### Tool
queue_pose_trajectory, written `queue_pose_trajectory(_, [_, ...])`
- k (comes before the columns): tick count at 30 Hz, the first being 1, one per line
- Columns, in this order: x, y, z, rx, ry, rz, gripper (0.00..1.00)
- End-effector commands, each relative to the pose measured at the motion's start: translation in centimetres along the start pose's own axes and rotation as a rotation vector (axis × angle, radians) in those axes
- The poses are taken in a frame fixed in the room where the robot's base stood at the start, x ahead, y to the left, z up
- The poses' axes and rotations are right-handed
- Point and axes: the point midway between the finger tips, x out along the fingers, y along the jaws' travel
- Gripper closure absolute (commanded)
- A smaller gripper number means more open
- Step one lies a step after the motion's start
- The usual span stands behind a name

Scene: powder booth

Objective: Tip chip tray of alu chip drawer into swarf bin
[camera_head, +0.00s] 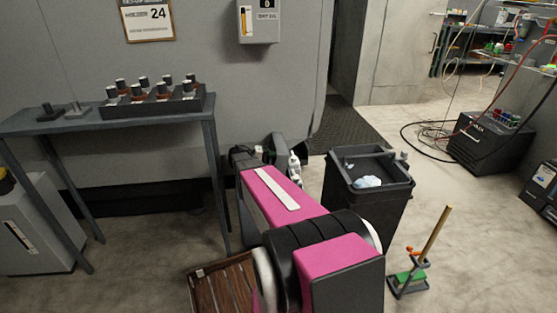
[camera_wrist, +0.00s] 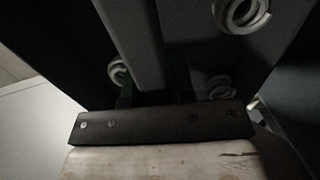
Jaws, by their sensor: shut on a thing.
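The swarf bin is a black open-topped bin (camera_head: 378,205) on the floor, right of my pink arm in the head view. Pale blue crumpled stuff lies in it. In the wrist view my gripper (camera_wrist: 155,92) has its dark fingers closed about a grey bar-like part of the dark chip tray (camera_wrist: 135,35). Pale metal coils, seemingly chips, show on either side of that part. Only part of the tray shows and its tilt is unclear. In the head view my arm hides most of the gripper and what it holds; the alu chip drawer cannot be made out.
A grey table (camera_head: 40,124) at left bears a dark rack of small cylinders (camera_head: 160,105). A brown slatted crate (camera_head: 228,285) is at the bottom. A green-based stand with a wooden handle (camera_head: 410,277) stands right of my arm. Cables (camera_head: 430,137) lie on the floor behind the bin.

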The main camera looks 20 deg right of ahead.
Motion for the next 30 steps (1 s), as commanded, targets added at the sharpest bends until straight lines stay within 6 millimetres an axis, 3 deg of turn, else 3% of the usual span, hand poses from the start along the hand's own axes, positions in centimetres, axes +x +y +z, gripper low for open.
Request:
queue_pose_trajectory(18, [-4.8, -0.6, -0.1, -0.001, 0.001, 0.566, 1.0])
queue_pose_trajectory(30, [-5.4, -0.6, 0.0, 0.0, 0.0, 0.649, 1.0])
